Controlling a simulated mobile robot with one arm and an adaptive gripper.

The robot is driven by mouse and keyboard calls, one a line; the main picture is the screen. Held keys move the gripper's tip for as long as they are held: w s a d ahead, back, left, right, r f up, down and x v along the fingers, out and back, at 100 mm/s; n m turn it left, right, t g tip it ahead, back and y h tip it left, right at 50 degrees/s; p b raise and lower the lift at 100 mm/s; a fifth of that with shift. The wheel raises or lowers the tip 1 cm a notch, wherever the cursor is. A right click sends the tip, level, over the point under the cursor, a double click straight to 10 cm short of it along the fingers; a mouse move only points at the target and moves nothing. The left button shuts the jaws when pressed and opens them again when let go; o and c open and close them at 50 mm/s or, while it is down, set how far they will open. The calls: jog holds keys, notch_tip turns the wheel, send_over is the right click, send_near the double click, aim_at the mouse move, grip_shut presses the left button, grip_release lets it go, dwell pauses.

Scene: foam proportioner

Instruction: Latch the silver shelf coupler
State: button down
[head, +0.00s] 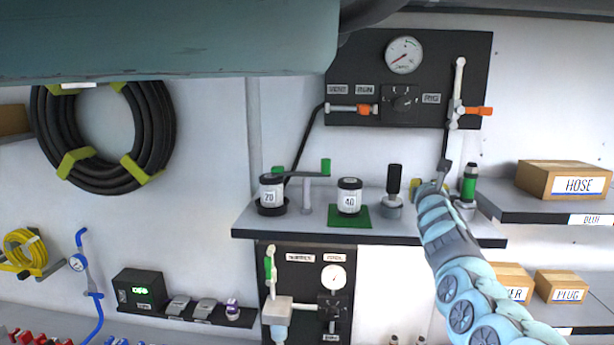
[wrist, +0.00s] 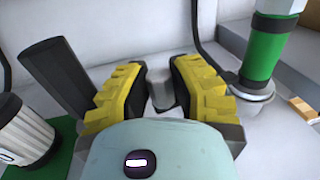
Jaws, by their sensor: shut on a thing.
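My gripper (head: 428,182) is over the right part of the grey shelf (head: 330,228) in the head view. In the wrist view its yellow-padded fingers (wrist: 158,92) are shut on a small silver-grey cylinder, the silver coupler (wrist: 159,88). Its lower part is hidden by my gripper, so I cannot tell how its latch stands. In the head view my arm and fingers hide it. A black upright handle on a silver base (head: 393,200) stands just left of my gripper. A green cylinder with a silver base (head: 469,183) stands just right.
A can marked 40 (head: 349,196) stands on a green mat, and a can marked 20 (head: 271,192) is further left. The gauge panel (head: 402,80) is above. Boxes (head: 566,181) sit on the right shelf.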

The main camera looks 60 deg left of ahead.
jog(key=shift+f, duration=0.1)
jog(key=b, duration=0.3)
jog(key=shift+w+a+f, duration=0.1)
jog(key=shift+a+f, duration=0.05)
jog(key=shift+f, duration=0.15)
jog(key=h+b, duration=0.1)
jog(key=b, duration=0.2)
jog(key=shift+a+m+t, duration=0.15)
jog(key=shift+m+t, duration=0.25)
jog(key=shift+w+m+t+h+b, duration=0.1)
jog(key=shift+m+t+h+b, duration=0.25)
jog(key=shift+b, duration=0.9)
jog(key=h+b, duration=0.1)
jog(key=b, duration=0.1)
jog(key=shift+a+m+b, duration=0.2)
jog(key=shift+m+b, duration=0.05)
jog(key=shift+b, duration=0.1)
jog(key=shift+w+r+m+t+h+b, duration=0.15)
jog(key=shift+m+t+h+b, duration=0.25)
jog(key=shift+t+h+b, duration=0.35)
jog(key=shift+r, duration=0.1)
